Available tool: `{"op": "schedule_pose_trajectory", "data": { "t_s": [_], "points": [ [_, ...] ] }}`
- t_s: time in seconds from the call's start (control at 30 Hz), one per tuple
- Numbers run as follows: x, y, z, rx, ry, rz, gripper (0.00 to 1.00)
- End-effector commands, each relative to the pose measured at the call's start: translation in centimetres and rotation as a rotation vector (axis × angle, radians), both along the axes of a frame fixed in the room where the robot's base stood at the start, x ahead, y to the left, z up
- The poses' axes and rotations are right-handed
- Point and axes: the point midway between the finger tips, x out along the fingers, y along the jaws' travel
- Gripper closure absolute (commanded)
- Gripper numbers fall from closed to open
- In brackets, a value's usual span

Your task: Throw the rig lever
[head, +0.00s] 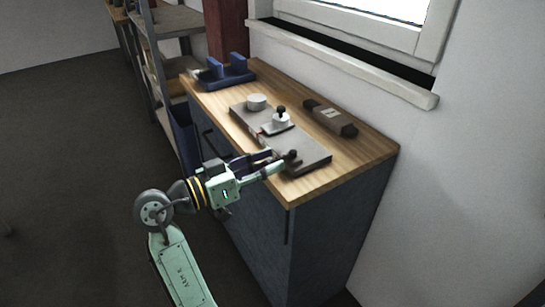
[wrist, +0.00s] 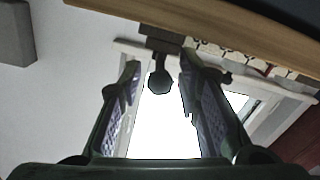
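The grey rig plate (head: 312,159) lies on the wooden worktop. At its near end stands a lever with a dark ball knob (head: 292,156). My gripper (head: 275,160) is at the plate's front edge, just left of this knob. In the wrist view, which is upside down, the ball knob (wrist: 159,83) shows between the two spread fingertips (wrist: 160,78), with clear gaps on both sides. The gripper is open and holds nothing. Whether the knob is within the fingers' depth or just beyond them I cannot tell.
The plate also carries a white round knob (head: 257,102) and a white dial with a black knob (head: 281,117). A blue holder (head: 226,73) stands at the far left end. The wall and window sill (head: 340,62) bound the back.

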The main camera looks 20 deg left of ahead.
Motion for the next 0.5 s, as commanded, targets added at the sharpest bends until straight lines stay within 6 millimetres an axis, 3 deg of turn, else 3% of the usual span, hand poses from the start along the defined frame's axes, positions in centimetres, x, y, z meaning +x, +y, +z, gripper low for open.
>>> {"op": "schedule_pose_trajectory", "data": {
  "t_s": [0.2,0.5],
  "points": [
    [1.19,-0.95,-0.01,-0.001,0.001,0.000,0.69],
    [1.27,-0.96,-0.04,-0.001,0.000,0.001,0.72]
  ]
}}
